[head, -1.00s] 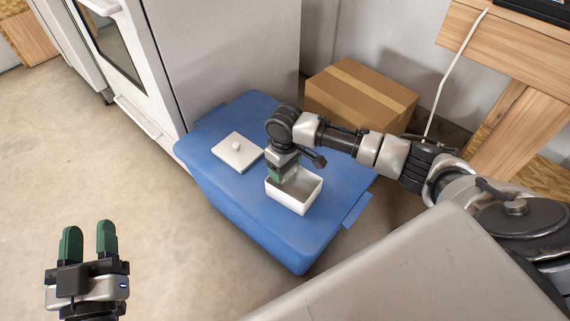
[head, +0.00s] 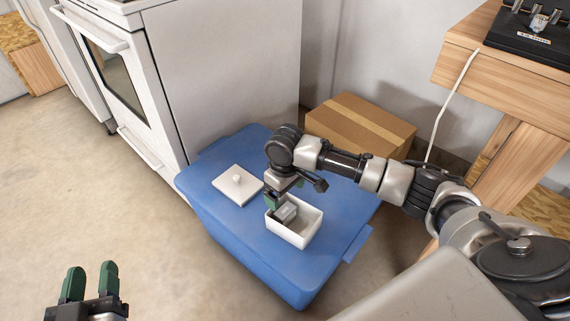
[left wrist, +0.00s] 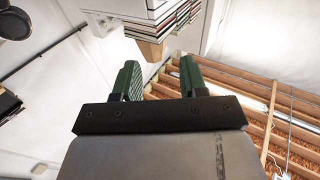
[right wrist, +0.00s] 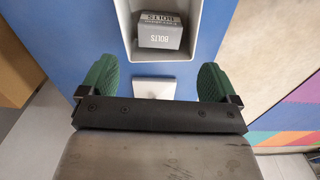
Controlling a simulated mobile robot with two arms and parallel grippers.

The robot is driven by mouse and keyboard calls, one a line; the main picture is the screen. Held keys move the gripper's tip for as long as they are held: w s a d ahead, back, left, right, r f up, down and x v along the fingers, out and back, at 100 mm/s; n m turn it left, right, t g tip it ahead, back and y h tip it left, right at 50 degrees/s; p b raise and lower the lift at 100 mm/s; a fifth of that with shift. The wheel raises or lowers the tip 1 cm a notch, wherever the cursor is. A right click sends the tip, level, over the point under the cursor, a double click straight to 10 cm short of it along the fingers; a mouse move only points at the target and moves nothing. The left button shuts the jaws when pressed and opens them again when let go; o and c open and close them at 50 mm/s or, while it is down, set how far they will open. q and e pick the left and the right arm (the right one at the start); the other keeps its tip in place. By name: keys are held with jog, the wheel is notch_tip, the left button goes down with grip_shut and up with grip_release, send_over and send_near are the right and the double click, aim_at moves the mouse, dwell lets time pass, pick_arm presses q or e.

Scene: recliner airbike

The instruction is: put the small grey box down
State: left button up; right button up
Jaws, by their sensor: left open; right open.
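The small grey box (head: 287,213), printed "BOLTS", rests inside an open white box (head: 310,226) on a blue bin. In the right wrist view the small grey box (right wrist: 160,36) lies within the white walls, ahead of my fingers and not between them. My right gripper (right wrist: 157,80) is open and empty. In the head view it hangs by the left end of the white box, partly hiding it. My left gripper (head: 90,284) is open and empty, low at the left over the floor, away from the boxes.
A white lid with a knob (head: 237,184) lies on the blue bin (head: 222,212), left of the white box. A white oven (head: 130,75) stands behind left. A cardboard box (head: 362,122) is behind the bin, and a wooden table (head: 500,75) is at the right.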

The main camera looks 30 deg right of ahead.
notch_tip(320, 180, up, 9)
jog(key=p, duration=0.4)
jog(key=s+a+f+n+t+y, duration=0.25)
jog(key=s+a+f+y, duration=0.2)
jog(key=s+a, duration=0.65)
pick_arm(q)
jog(key=s+a+f+g+y, duration=0.3)
jog(key=s+f+g, duration=0.4)
jog(key=f+g, duration=0.3)
jog(key=shift+a+n, duration=0.3)
jog(key=shift+a, duration=0.1)
pick_arm(e)
jog(key=s+d+r+m+t+h, duration=0.2)
jog(key=s+d+m+t+h, duration=0.1)
jog(key=s, duration=0.6)
jog(key=shift+d+r+m+t, duration=0.15)
jog(key=shift+d+m+t, duration=0.4)
jog(key=shift+d+t, duration=0.55)
